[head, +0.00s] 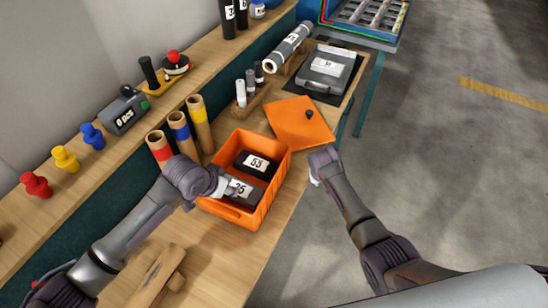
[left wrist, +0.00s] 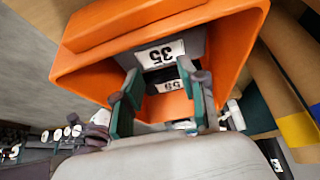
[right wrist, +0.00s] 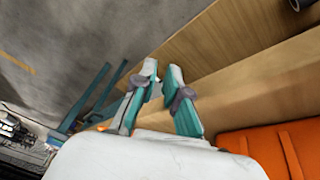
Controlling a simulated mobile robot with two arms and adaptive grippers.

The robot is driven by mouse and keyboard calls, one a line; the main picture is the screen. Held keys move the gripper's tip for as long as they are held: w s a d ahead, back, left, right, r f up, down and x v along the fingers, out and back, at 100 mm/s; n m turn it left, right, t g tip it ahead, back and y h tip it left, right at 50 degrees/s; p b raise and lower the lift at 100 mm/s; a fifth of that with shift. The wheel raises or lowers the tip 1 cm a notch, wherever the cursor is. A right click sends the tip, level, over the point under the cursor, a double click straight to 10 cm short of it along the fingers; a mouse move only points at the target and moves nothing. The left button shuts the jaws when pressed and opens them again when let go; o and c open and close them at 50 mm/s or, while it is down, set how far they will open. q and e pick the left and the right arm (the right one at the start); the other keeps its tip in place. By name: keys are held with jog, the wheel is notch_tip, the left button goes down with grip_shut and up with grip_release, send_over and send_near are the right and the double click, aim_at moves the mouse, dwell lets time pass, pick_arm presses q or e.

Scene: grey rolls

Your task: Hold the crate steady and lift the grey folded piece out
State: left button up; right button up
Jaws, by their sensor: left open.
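The orange crate (head: 272,197) stands on the wooden bench, and its wall shows in the left wrist view (left wrist: 95,70). In it lie a grey folded piece (head: 232,197) with a label like "35" and a darker piece (head: 243,157) with a label like "53". My left gripper (head: 222,188) is low over the grey piece. In the left wrist view its fingers (left wrist: 160,98) are apart, just by the grey piece (left wrist: 193,44); contact is unclear. My right gripper (head: 315,180) is right of the crate, off the bench edge. Its fingers (right wrist: 161,72) stand slightly apart with nothing between.
An orange flat panel (head: 300,125) with a dark knob lies behind the crate. Cardboard tubes (head: 180,130) with coloured bands stand left of it. A grey case (head: 325,70) and a grey roll (head: 288,48) lie farther back. A wooden piece (head: 155,280) lies in front.

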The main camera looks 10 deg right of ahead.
jog(key=shift+m, duration=0.9)
jog(key=w+a+r, duration=0.1)
jog(key=r, duration=0.2)
jog(key=w+a+r, duration=0.1)
jog(key=r, duration=0.2)
jog(key=w+a+r, duration=0.1)
jog(key=r, duration=0.2)
jog(key=shift+w+a+r, duration=0.2)
jog(key=shift+w+a, duration=0.15)
jog(key=shift+a, duration=0.05)
notch_tip(320, 180, up, 8)
jog(key=m+g+y, duration=0.1)
jog(key=m+g, duration=0.1)
send_over(274, 187)
jog(key=w+d, duration=0.3)
jog(key=w, duration=0.2)
jog(key=shift+m+g+y, duration=0.5)
jog(key=shift+m+g, duration=0.1)
jog(key=shift+g, duration=0.1)
jog(key=s+a+r, duration=0.1)
jog(key=s, duration=0.1)
jog(key=s+a+r, duration=0.1)
jog(key=s, duration=0.1)
jog(key=shift+a+r, duration=0.1)
jog(key=shift+a, duration=0.3)
jog(key=shift+s+f, duration=0.15)
jog(key=shift+f, duration=0.1)
notch_tip(274, 187, down, 13)
jog(key=shift+f, duration=0.2)
grip_shut()
